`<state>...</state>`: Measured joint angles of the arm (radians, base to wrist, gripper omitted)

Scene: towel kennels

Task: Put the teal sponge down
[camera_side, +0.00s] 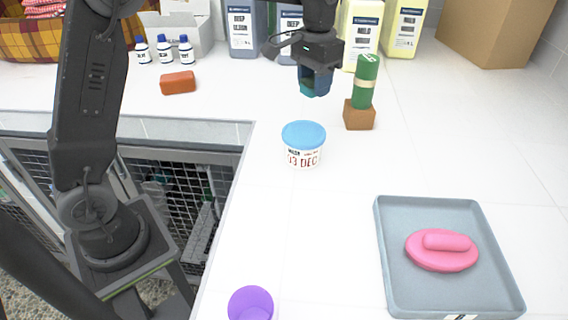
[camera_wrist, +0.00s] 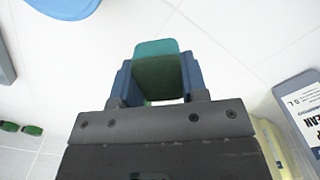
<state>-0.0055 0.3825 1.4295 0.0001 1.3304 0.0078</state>
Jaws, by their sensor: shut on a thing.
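The teal sponge (camera_wrist: 157,70) is between the two fingers of my gripper (camera_wrist: 160,85) in the wrist view. In the side view my gripper (camera_side: 316,82) points down and holds the sponge (camera_side: 308,84) above the white counter, at the back middle. The fingers are shut on it. In the picture it sits left of the green roll on a brown block and above the blue-lidded tub. How high the sponge hangs over the counter is hard to tell.
A blue-lidded tub (camera_side: 303,148) stands in front. A green roll (camera_side: 365,82) stands on a brown block (camera_side: 359,116). A grey tray (camera_side: 385,243) holds a pink brush (camera_side: 441,250). Large bottles (camera_side: 362,30) line the back. A red-orange block (camera_side: 178,83) lies left. The counter centre-right is clear.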

